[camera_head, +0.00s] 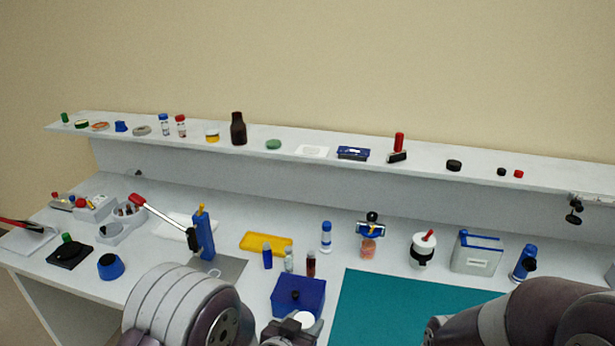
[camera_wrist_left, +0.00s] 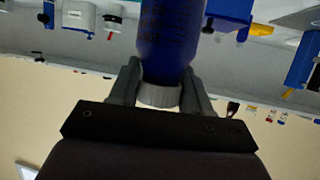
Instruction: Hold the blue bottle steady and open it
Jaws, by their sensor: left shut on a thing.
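The blue bottle (camera_wrist_left: 168,40) with dark printed markings and a white ribbed cap (camera_wrist_left: 160,96) is large in the left wrist view, cap end toward my palm. My left gripper (camera_wrist_left: 160,75) is shut on it at the cap end, a finger on each side; whether the fingers press on the cap or the shoulder is unclear. In the head view the white cap (camera_head: 303,318) shows beside my dark left gripper (camera_head: 285,330) at the bottom edge; the bottle's body is hidden there. My right arm enters at the bottom right; its gripper is out of view.
A blue box (camera_head: 298,295) stands just behind the left gripper, with small vials (camera_head: 289,260) and a yellow tray (camera_head: 266,243) beyond. A teal mat (camera_head: 400,310) to the right is clear.

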